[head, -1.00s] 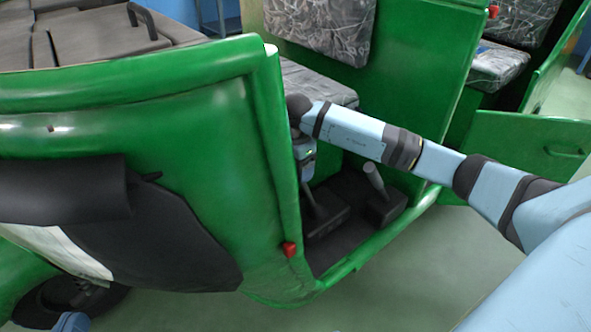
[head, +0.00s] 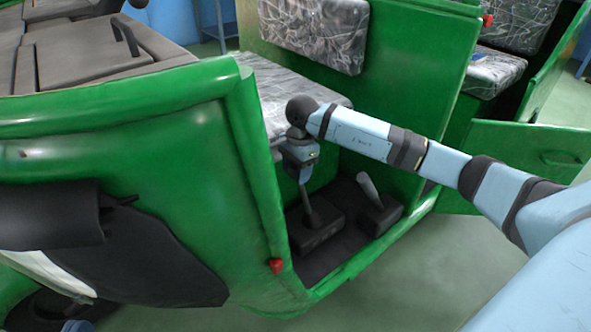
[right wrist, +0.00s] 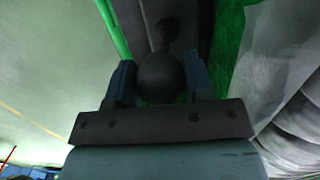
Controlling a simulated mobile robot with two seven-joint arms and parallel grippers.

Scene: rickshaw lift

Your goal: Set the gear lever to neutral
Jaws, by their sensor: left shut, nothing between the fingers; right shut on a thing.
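The gear lever (head: 309,207) rises from a dark floor housing (head: 318,236) inside the green rickshaw's doorway, its visible shaft leaning slightly left. My right gripper (head: 304,176) points down over its top and hides the knob in the head view. In the right wrist view the round dark knob (right wrist: 160,78) sits between the two blue fingers of the right gripper (right wrist: 160,82), which is shut on it. A second lever with a grey grip (head: 368,187) stands to the right, apart from the gripper. My left gripper is not recognisable in either view.
The green front panel (head: 150,150) and its door edge stand close left of my right gripper. A seat (head: 295,92) lies behind it, and a green partition (head: 410,90) behind my right arm. Open floor (head: 430,265) is at the lower right.

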